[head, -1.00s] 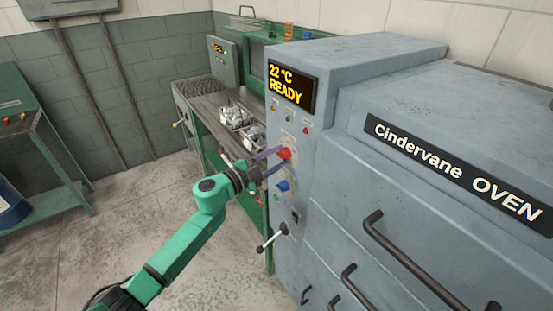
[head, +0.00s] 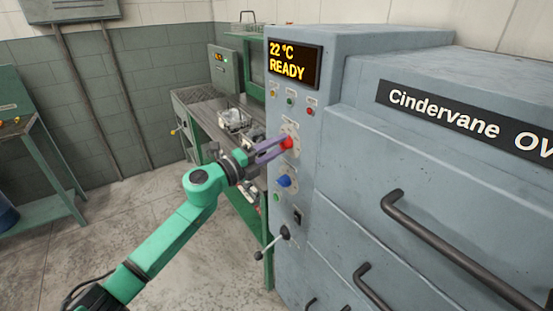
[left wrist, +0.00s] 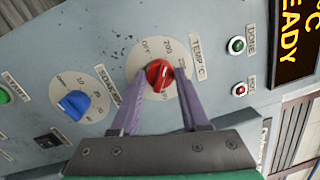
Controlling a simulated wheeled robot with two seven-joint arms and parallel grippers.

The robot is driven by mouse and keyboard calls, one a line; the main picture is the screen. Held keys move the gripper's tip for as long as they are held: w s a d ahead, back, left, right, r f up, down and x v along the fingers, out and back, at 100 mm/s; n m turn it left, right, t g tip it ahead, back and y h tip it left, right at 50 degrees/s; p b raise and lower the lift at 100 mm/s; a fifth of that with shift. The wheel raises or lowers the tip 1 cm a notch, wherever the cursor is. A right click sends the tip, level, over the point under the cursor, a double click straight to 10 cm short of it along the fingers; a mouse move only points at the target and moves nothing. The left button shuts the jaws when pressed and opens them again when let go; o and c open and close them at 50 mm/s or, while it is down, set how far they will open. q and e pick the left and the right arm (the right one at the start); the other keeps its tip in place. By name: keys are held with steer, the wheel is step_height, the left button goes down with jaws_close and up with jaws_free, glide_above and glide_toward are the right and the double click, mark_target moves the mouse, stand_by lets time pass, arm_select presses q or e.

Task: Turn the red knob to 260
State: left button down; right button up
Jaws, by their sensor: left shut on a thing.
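The red knob (head: 287,143) is on the front panel of the grey oven, below the display. It also shows in the left wrist view (left wrist: 159,75), on a pale round dial marked OFF, 200 and further numbers partly covered. Its exact setting is hard to read. My left gripper (head: 283,146) reaches it from the left, with its purple fingers shut on the knob, one on each side. The fingers hide part of the dial. The oven display (head: 294,64) reads 22 °C READY. My right gripper is not in view.
A blue knob (head: 285,181) with its own dial sits below the red one. A black-knobbed lever (head: 284,233) sticks out lower down. Dark door handles (head: 440,245) project at the right. Floor at the left is open.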

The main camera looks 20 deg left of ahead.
arm_select(q)
steer(key=m+b, duration=0.5)
steer(key=m, duration=0.1)
steer(key=m+g+h+b, duration=0.1)
steer(key=m+b, duration=0.5)
steer(key=m+g+h+b, duration=0.1)
steer(key=m+b, duration=0.5)
steer(key=shift+w+f, duration=0.1)
steer(key=shift+f, duration=0.3)
steer(key=shift+r+m+g+h+b, duration=0.15)
steer(key=shift+m+b, duration=0.3)
steer(key=shift+m, duration=0.7)
steer(key=shift+m+g+h+b, duration=0.15)
steer(key=shift+m+b, duration=0.3)
steer(key=shift+m, duration=0.7)
steer(key=c, duration=0.6)
jaws_free()
steer(key=shift+a, duration=0.1)
steer(key=shift+o, duration=1)
steer(key=shift+r, duration=0.15)
